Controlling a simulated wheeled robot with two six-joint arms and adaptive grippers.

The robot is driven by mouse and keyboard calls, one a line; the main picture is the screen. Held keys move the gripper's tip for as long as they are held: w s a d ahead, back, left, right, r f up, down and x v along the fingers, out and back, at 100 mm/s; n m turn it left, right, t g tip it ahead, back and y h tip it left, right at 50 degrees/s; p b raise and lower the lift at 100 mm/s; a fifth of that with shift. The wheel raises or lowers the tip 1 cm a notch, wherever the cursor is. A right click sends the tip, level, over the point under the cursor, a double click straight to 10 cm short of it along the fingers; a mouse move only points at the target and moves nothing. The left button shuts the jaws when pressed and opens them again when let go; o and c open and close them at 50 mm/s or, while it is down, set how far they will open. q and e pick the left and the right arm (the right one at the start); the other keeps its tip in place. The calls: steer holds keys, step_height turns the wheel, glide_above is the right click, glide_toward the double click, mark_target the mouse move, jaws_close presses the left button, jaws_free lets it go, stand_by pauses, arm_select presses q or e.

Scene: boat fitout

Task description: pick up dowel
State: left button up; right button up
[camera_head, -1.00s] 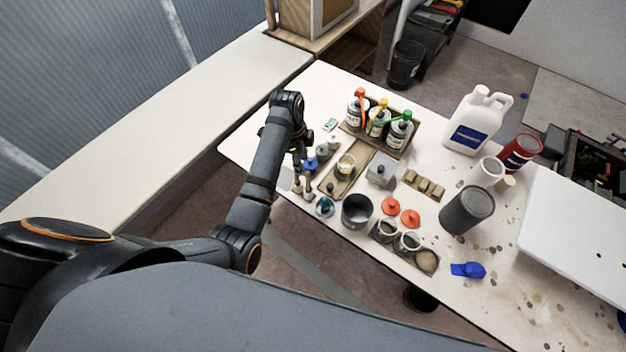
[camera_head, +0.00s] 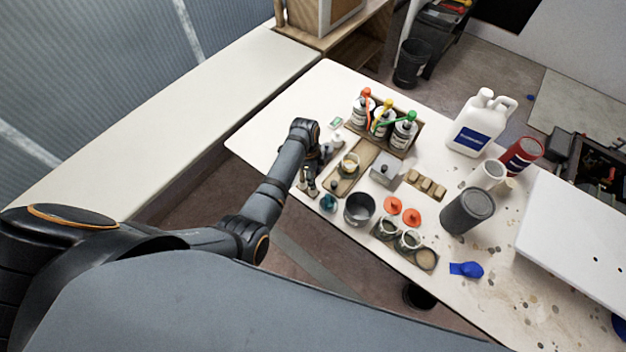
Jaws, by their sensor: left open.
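My left gripper (camera_head: 307,186) points down at the table's near left edge, its jaws open. It is beside the left end of a long wooden tray (camera_head: 366,158) that holds a small cup (camera_head: 349,163) and a small dark knob-like piece (camera_head: 333,184). I cannot surely make out a dowel; the gripper and forearm hide part of the small items there. My right gripper is not in view.
Pump bottles (camera_head: 404,132) stand in a wooden rack behind the tray. A dark metal cup (camera_head: 359,208), a grey box (camera_head: 387,170), orange lids (camera_head: 411,217) and jars (camera_head: 408,241) crowd the right side. A white jug (camera_head: 473,128) stands farther back.

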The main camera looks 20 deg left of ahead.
arm_select(q)
steer(key=shift+w+f, duration=0.1)
steer(key=shift+f, duration=0.35)
jaws_close()
